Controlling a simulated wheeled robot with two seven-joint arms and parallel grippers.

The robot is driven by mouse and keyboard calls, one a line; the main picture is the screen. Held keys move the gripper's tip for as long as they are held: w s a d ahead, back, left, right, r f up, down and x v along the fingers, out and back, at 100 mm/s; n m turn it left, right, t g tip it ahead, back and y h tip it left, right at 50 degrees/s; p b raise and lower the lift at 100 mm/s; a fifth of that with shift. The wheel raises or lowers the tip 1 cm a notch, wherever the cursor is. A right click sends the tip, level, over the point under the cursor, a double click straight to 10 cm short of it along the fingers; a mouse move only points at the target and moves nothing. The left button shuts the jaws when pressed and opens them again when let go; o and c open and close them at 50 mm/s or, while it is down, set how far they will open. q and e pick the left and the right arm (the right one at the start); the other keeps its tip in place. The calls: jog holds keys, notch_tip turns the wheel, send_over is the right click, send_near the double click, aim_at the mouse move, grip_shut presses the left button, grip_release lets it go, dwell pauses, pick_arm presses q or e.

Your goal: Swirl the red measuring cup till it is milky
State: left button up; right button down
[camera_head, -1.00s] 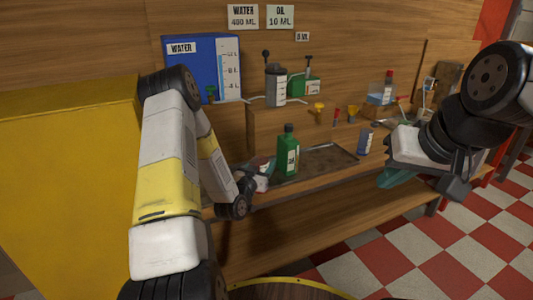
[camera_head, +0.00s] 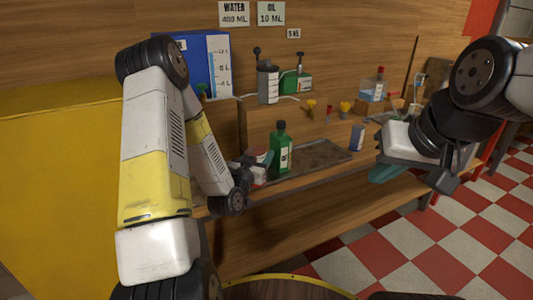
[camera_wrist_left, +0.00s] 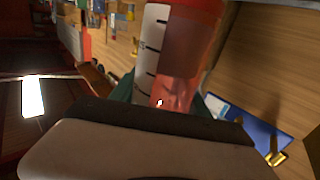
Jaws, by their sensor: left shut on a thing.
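The red measuring cup (camera_wrist_left: 190,45) fills the top middle of the left wrist view, with a white scale strip and dark marks on its side. My left gripper (camera_head: 262,164) is shut on it, with teal fingers on both sides of the cup in the left wrist view. In the head view the cup is mostly hidden by my left gripper, left of the green bottle (camera_head: 281,150). Its contents look reddish; I cannot tell how cloudy they are. My right gripper (camera_head: 388,173) hangs in front of the bench at the right, apart from the objects; its jaw opening is unclear.
A dark tray (camera_head: 322,153) lies on the bench right of the green bottle. A blue water tank (camera_head: 213,62), a grey canister (camera_head: 268,84) and a green box (camera_head: 297,82) stand behind. A small blue container (camera_head: 357,138) stands right of the tray. Yellow panels stand at the left.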

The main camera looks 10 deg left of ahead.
pick_arm(q)
jog(key=shift+a, duration=0.1)
jog(key=a, duration=0.7)
jog(key=shift+d, duration=3.65)
